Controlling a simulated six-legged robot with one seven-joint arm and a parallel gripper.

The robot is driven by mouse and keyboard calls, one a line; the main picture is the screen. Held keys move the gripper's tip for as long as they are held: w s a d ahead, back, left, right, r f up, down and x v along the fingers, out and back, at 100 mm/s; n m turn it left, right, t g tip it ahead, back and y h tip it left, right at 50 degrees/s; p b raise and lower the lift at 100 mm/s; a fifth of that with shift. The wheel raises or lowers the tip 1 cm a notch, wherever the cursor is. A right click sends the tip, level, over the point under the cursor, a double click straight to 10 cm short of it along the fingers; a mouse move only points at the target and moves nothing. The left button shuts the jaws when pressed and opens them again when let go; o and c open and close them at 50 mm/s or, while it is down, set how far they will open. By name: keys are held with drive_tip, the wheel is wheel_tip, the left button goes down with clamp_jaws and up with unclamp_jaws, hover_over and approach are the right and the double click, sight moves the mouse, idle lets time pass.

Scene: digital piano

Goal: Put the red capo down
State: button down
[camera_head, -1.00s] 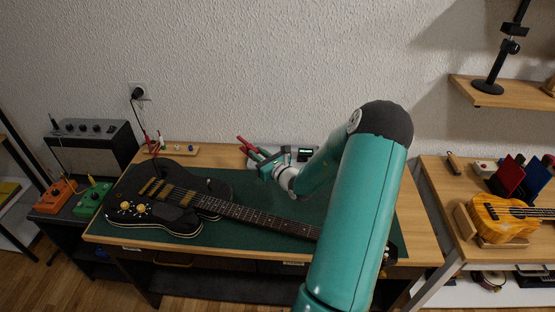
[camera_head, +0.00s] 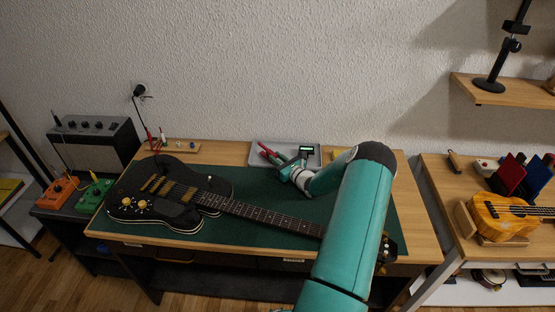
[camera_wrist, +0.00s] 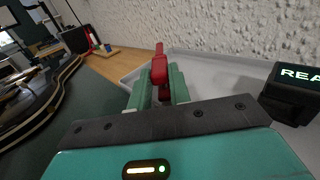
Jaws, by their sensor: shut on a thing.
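The red capo (camera_wrist: 159,68) is held between the two green fingers of my gripper (camera_wrist: 158,88) in the wrist view. In the head view the red capo (camera_head: 265,149) shows as a small red piece at the tips of my gripper (camera_head: 274,158). My gripper is shut on it, over or close to the near left part of a grey tray (camera_head: 257,144). The tray also shows behind the fingers in the wrist view (camera_wrist: 215,68). I cannot tell whether the capo touches the tray.
A black electric guitar (camera_head: 172,204) lies on the green mat (camera_head: 262,236), left of my gripper. A small black device with a lit display (camera_head: 306,149) is at the tray. A wooden holder with small tools (camera_head: 178,148) stands at the back left.

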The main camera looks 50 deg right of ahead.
drive_tip(key=shift+a+f, duration=0.1)
drive_tip(key=shift+f, duration=0.25)
